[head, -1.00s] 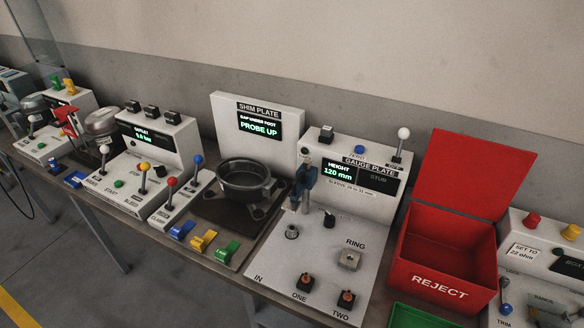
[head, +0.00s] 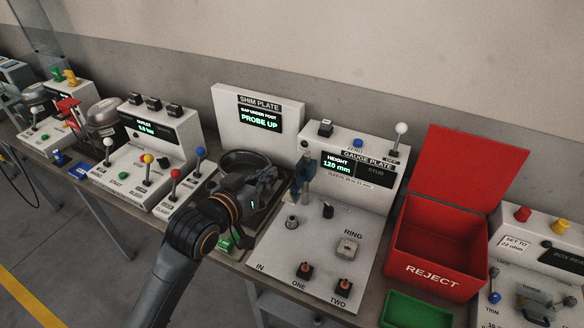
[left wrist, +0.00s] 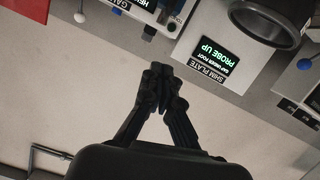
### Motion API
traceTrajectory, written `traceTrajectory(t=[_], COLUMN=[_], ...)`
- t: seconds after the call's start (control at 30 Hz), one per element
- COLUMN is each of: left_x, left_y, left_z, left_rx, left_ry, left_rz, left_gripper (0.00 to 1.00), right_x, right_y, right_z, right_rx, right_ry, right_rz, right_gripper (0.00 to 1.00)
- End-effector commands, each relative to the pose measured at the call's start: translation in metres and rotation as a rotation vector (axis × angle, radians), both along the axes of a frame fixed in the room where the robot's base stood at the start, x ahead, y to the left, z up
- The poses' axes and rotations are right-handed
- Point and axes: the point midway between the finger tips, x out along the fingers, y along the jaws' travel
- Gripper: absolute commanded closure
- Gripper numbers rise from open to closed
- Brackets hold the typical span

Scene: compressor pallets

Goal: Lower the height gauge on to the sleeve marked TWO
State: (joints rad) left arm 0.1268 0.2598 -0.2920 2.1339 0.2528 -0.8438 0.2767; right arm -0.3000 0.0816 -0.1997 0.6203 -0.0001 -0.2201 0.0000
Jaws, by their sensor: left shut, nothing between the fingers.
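The white gauge plate (head: 320,232) stands right of centre in the head view; its display reads HEIGHT 120 mm. The height gauge (head: 302,178), with a blue part, stands raised at the plate's back left. The sleeve marked TWO (head: 344,286) is a small dark piece with an orange-brown top at the plate's front right. A similar sleeve is at ONE (head: 304,271). My left gripper (head: 272,174) is shut and empty, left of the gauge and over the shim plate fixture. It is also shut in the left wrist view (left wrist: 160,72). My right gripper is not in view.
The shim plate display (head: 260,115) reads PROBE UP, with a dark round bowl (head: 240,160) below it, partly hidden by my gripper. A metal piece (head: 347,248) sits at RING. A red REJECT bin (head: 435,272) and green tray (head: 412,312) are to the right.

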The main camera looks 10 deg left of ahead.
Motion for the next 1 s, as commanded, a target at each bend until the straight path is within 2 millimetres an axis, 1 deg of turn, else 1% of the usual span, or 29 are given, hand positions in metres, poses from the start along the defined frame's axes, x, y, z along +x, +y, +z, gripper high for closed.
traceTrajectory(t=[0.03,0.1,0.4,0.53,0.67,1.0], left_x=[0.002,0.004,0.004,0.011,0.028,0.085], left_y=[-0.001,-0.002,-0.002,-0.005,-0.012,-0.035], left_z=[0.004,0.006,0.005,0.004,0.001,-0.015], left_rx=[-0.005,-0.01,-0.01,-0.009,-0.011,-0.01], left_ry=[-0.011,-0.016,-0.014,-0.012,-0.012,-0.011], left_rz=[-0.003,-0.004,-0.003,-0.003,-0.003,-0.003], left_gripper=[1.0,1.0,1.0,1.0,1.0,1.0], right_x=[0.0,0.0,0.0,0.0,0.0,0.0], right_y=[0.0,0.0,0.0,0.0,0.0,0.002], right_z=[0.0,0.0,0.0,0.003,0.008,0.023], right_rx=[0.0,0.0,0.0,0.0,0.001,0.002], right_ry=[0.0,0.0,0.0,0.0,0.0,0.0], right_rz=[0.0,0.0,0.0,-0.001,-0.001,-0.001], right_gripper=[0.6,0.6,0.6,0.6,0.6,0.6])
